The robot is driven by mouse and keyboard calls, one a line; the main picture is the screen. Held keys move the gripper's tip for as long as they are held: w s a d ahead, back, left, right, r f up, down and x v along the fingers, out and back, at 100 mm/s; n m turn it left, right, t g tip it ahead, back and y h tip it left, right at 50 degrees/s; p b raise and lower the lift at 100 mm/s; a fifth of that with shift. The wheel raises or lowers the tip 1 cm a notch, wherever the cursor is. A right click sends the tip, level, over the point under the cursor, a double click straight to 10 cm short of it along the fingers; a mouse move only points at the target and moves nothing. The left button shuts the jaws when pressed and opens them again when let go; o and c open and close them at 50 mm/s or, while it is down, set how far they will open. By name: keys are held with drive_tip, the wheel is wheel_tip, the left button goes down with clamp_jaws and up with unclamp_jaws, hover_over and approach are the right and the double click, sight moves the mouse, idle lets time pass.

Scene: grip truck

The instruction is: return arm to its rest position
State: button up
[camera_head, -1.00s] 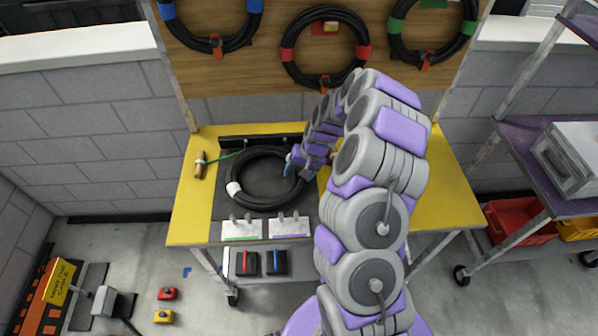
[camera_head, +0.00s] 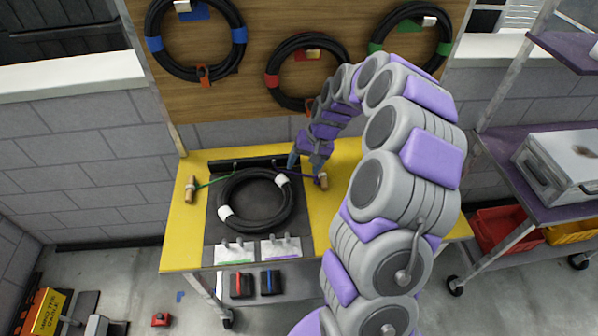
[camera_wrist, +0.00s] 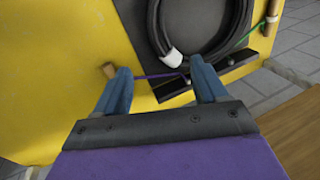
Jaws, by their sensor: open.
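My gripper (camera_head: 306,158) is at the end of my purple and grey arm, above the back right part of the yellow table (camera_head: 181,240). In the wrist view my gripper (camera_wrist: 165,88) shows two blue fingers spread apart with nothing held between them. A purple cord (camera_wrist: 160,77) with a wooden handle (camera_wrist: 108,70) shows beyond the fingers. In the head view that handle (camera_head: 323,181) is just below the gripper; I cannot tell if they touch. A black cable coil (camera_head: 250,229) with white bands lies on the dark mat, left of the gripper.
A green cord with a wooden handle (camera_head: 190,189) lies at the table's left. Coiled cables (camera_head: 152,45) hang on the wooden board (camera_head: 262,20) behind. A shelf (camera_head: 510,203) with a grey case (camera_head: 560,165) and a red bin (camera_head: 505,232) stands at right.

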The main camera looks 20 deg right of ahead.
drive_tip(key=shift+s+d+r, duration=0.1)
drive_tip(key=shift+d+r, duration=0.1)
drive_tip(key=shift+r, duration=0.45)
drive_tip(key=s+a+r+n+g, duration=0.2)
drive_tip(key=s+a+r+n, duration=0.2)
drive_tip(key=s+a+r, duration=0.8)
drive_tip(key=s+a+g+h, duration=0.1)
drive_tip(key=s+a+h, duration=0.1)
drive_tip(key=s, duration=2.2)
drive_tip(key=shift+a+n+h, duration=0.15)
drive_tip(key=shift+n+h, duration=0.25)
drive_tip(key=shift+h, duration=0.2)
drive_tip(key=shift+s, duration=0.1)
